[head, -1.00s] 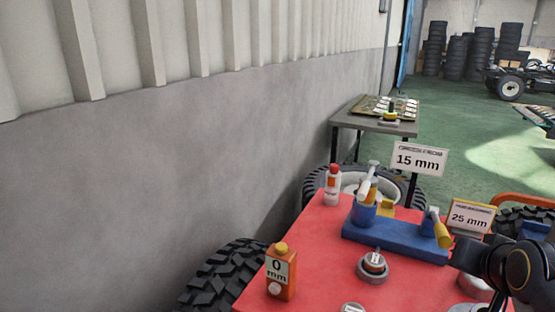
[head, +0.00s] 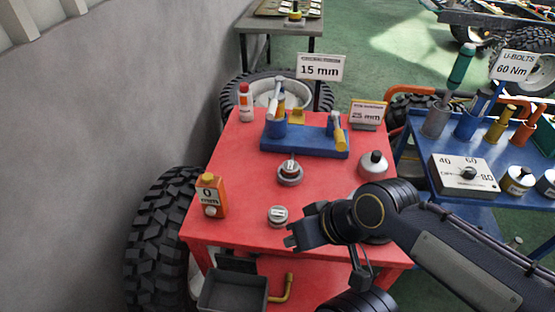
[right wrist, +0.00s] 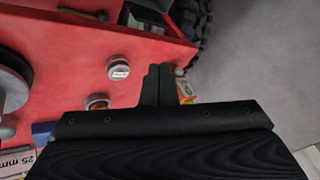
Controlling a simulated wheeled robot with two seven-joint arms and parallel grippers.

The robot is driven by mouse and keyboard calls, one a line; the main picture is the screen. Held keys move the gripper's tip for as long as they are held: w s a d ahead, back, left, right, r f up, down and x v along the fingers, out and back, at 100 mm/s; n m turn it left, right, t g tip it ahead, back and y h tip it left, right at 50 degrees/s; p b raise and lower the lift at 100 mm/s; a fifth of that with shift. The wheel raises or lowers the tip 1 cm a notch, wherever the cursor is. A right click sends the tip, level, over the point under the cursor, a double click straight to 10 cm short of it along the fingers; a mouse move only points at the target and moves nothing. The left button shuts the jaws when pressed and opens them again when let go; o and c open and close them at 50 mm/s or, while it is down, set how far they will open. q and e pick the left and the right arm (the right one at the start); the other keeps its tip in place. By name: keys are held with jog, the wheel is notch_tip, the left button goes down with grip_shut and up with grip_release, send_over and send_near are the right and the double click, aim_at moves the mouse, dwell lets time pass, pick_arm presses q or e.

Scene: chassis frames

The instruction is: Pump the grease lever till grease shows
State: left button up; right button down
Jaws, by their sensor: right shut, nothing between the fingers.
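A yellow bent lever (head: 287,288) sticks out low at the front of the red table (head: 235,150), beside a grey open tray (head: 232,292). I cannot tell for certain that it is the grease lever, and no grease shows on or near it. The tray also shows at the top of the right wrist view (right wrist: 148,18). My right gripper (head: 290,238) is shut and empty over the front of the table, close to a small round metal cap (head: 278,215). Its closed fingers show in the right wrist view (right wrist: 155,85). My left gripper is out of view.
A blue cart (head: 415,165) with tools stands at the right.

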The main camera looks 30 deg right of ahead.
dwell(0.3)
jog(key=w+d+r+m+h, duration=0.2)
jog(key=w+d+r, duration=0.2)
jog(key=d, duration=0.5)
jog(key=w+d+r+m+h, duration=0.2)
jog(key=w+d+r, duration=0.3)
jog(key=d, duration=0.3)
jog(key=w+d+r+m+h, duration=0.2)
jog(key=w+d+r+m, duration=0.1)
jog(key=d+r, duration=0.4)
jog(key=w+d, duration=0.1)
jog(key=d, duration=0.1)
jog(key=shift+w+d+m, duration=0.25)
jog(key=shift+d+m, duration=0.05)
send_over(342, 133)
jog(key=s, duration=0.1)
notch_tip(342, 133, down, 9)
jog(key=shift+s+a+f+b, duration=0.1)
jog(key=shift+s+a+f, duration=0.05)
jog(key=shift+f, duration=0.45)
jog(key=shift+s+a+f+b, duration=0.1)
jog(key=shift+a+f+b, duration=0.05)
jog(key=shift+f, duration=0.4)
jog(key=shift+s+a+f+b, duration=0.1)
jog(key=shift+s+a+f, duration=0.05)
jog(key=shift+f, duration=0.45)
